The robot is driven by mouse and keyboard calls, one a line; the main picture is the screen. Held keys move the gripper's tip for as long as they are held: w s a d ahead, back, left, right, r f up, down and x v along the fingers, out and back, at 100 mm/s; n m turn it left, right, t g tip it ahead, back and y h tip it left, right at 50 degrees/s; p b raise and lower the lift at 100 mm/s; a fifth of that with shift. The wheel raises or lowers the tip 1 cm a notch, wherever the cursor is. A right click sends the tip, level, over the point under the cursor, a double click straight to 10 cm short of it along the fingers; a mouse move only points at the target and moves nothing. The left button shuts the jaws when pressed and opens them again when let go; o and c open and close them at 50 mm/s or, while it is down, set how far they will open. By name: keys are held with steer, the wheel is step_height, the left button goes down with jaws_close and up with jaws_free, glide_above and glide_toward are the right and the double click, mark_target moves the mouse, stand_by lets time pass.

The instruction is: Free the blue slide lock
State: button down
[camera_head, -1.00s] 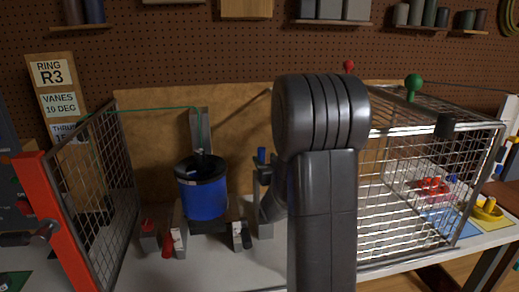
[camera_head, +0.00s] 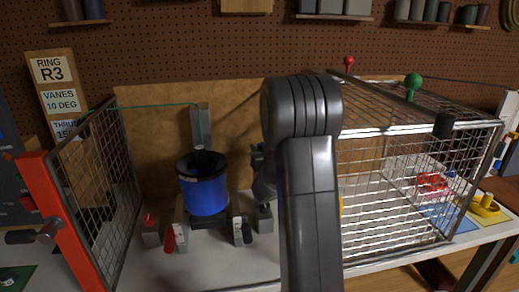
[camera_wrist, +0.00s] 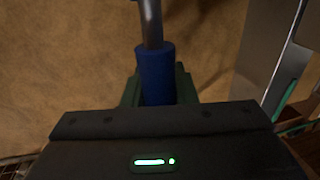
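In the wrist view a blue cylinder (camera_wrist: 155,75), which looks like the slide lock's grip, sits at the centre on a shiny metal rod (camera_wrist: 151,22). Dark green shapes (camera_wrist: 184,86) flank the cylinder; I cannot tell whether they are finger pads or a mount. My gripper's dark housing (camera_wrist: 160,128), with a green light, fills the bottom, close to the cylinder. Its fingertips do not show clearly. In the head view my gripper (camera_head: 262,178) is mostly behind my arm, right of the blue rotor duct (camera_head: 205,195). The lock itself is hidden there.
Grey blocks with red (camera_head: 169,238) and black levers (camera_head: 243,232) stand in front of the duct. An open mesh guard with a red post (camera_head: 65,220) stands left. A wire cage (camera_head: 410,185) fills the right side. A green cord (camera_head: 150,107) runs behind the duct.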

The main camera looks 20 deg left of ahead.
steer(key=shift+s+f+b, duration=0.1)
steer(key=shift+f+b, duration=0.1)
steer(key=shift+b, duration=0.7)
steer(key=s+d+t+y+b, duration=0.1)
steer(key=b, duration=0.7)
steer(key=shift+s+n+y+b, duration=0.2)
steer(key=shift+n+y+b, duration=0.1)
steer(key=shift+y+b, duration=0.1)
steer(key=shift+s+d+r+t+y+b, duration=0.1)
steer(key=shift+s+r+t+y+b, duration=0.2)
steer(key=shift+b, duration=0.55)
steer(key=shift+w, duration=0.15)
steer(key=c, duration=1.2)
jaws_free()
steer(key=shift+o, duration=0.2)
step_height(320, 180, up, 10)
